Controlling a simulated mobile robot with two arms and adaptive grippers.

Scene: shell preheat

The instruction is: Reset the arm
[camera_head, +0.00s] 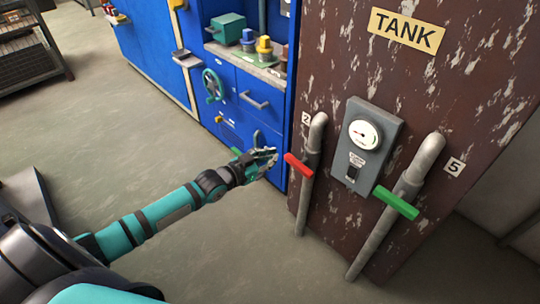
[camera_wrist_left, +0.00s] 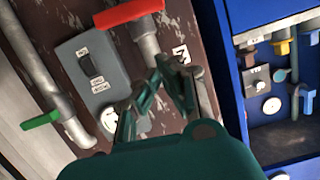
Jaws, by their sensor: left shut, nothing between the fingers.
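My left gripper (camera_head: 268,158) is at the end of my teal and black arm, which reaches from the lower left toward the brown tank. It is shut and empty, just left of the red valve handle (camera_head: 298,165) on pipe 2, apart from it as far as I can tell. In the left wrist view, its fingers (camera_wrist_left: 170,72) come together below the red handle (camera_wrist_left: 128,14), with no object between them. My right gripper is not in view.
The rusty tank (camera_head: 400,75) carries a grey gauge box (camera_head: 366,145) and a green handle (camera_head: 397,203) on pipe 5. A blue cabinet (camera_head: 235,115) with drawers and a teal wheel stands behind the gripper. Open floor (camera_head: 120,165) lies left.

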